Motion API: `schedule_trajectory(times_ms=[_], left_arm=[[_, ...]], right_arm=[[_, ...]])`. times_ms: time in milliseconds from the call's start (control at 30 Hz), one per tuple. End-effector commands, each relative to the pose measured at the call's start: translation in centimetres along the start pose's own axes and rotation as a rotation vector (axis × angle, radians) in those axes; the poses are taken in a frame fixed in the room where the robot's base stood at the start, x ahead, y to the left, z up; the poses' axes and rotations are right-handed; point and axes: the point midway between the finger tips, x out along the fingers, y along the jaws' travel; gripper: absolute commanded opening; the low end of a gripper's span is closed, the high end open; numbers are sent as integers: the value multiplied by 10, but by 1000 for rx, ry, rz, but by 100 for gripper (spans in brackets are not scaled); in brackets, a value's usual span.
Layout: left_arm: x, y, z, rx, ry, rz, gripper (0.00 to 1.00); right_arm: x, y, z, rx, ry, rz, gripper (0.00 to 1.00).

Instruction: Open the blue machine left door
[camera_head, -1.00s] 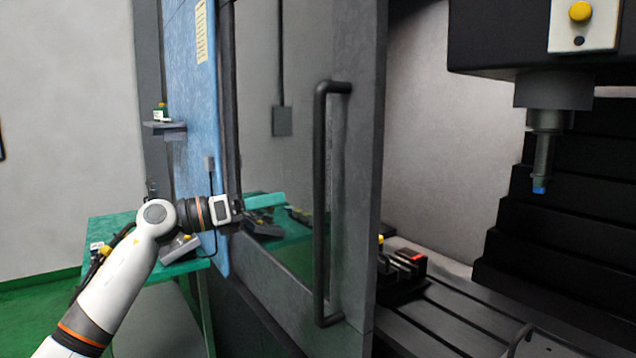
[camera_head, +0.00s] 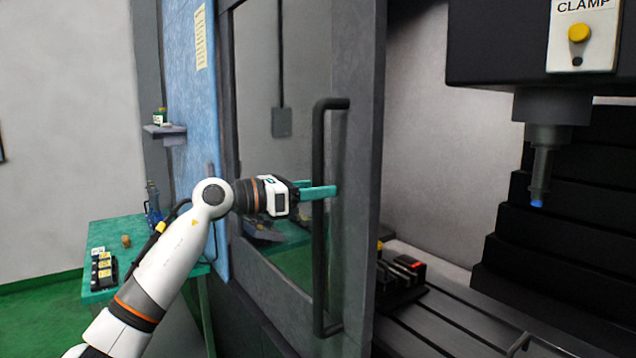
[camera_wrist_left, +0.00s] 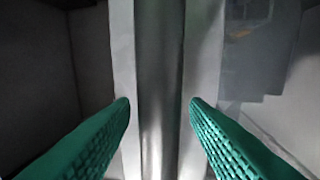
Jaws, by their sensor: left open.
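The machine's left door (camera_head: 357,150) is a dark grey frame with a large window, standing beside the open work area. Its long black vertical handle (camera_head: 319,250) is on the right part of the door. My left gripper (camera_head: 325,192) has green fingers and is at about mid-height of the handle, overlapping it in the head view. In the left wrist view, the handle (camera_wrist_left: 160,90) runs upright between the two open fingers (camera_wrist_left: 158,108). The fingers are apart from each other, with a gap on each side of the bar. My right gripper is not in view.
Right of the door is the open work area with a slotted bed (camera_head: 440,315), a black fixture (camera_head: 402,275) and a hanging spindle (camera_head: 545,150). A green table (camera_head: 130,230) with small items stands at left. A small shelf (camera_head: 165,130) juts from the machine's side.

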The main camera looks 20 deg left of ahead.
Motion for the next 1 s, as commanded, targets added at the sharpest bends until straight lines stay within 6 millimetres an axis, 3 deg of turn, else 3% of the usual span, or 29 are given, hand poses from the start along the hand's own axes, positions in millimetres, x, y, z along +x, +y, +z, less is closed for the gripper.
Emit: schedule_trajectory(times_ms=[333,600,1000], left_arm=[[4,0,0,0,0,-1,42],[4,0,0,0,1,-1,0],[-2,-9,-1,0,3,-5,0]], right_arm=[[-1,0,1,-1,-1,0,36],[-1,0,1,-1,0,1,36],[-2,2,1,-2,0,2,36]])
